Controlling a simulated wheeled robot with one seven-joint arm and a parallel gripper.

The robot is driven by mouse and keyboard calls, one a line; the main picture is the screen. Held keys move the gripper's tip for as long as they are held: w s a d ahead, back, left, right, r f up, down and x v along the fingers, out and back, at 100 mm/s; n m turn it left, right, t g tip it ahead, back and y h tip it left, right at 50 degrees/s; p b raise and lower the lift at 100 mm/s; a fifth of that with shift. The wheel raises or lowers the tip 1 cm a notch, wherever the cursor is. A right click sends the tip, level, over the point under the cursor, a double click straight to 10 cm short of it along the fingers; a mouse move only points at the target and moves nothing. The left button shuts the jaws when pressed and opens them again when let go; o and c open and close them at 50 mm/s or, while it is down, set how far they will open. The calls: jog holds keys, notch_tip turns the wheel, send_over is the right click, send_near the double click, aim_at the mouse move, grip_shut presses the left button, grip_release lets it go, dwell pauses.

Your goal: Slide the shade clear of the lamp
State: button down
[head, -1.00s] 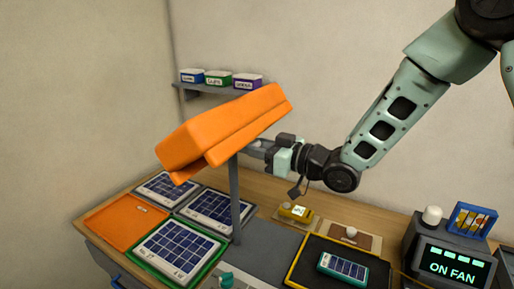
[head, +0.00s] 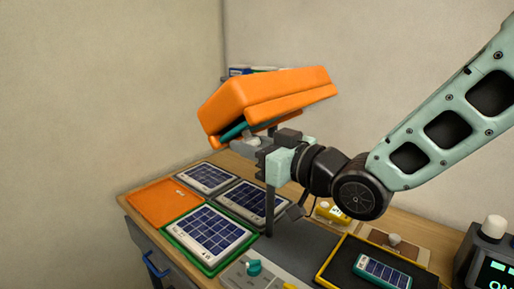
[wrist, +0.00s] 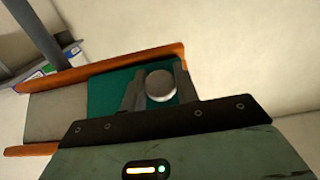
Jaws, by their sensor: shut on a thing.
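The lamp is a big orange hood (head: 265,95) on a grey post (head: 270,205), above the bench. The shade is a teal plate (wrist: 105,92) under the hood, between its two orange side rails in the wrist view. A teal strip of it (head: 233,131) shows below the hood in the head view. A pale round knob (wrist: 160,85) stands on the plate. My gripper (head: 262,143) is shut on this knob, with a dark finger on each side in the wrist view. Left of the teal plate there, a grey-tan stretch of the underside is bare.
On the bench are several solar panels (head: 212,235), an orange tray (head: 165,203), a teal knob on a grey plate (head: 254,267) and a black yellow-edged tray (head: 340,262) with a small teal panel. A dark device (head: 490,260) stands at right. Boxes behind are mostly hidden by the hood.

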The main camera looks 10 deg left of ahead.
jog(key=shift+s+a, duration=0.15)
jog(key=shift+s, duration=0.05)
jog(key=c, duration=1.1)
grip_release()
jog(key=shift+s, duration=0.1)
jog(key=shift+s+d, duration=0.15)
jog(key=shift+d, duration=0.3)
jog(key=b+v, duration=1)
jog(key=v, duration=0.6)
jog(key=shift+d+b, duration=0.2)
jog(key=shift+b, duration=0.1)
jog(key=shift+s, duration=0.1)
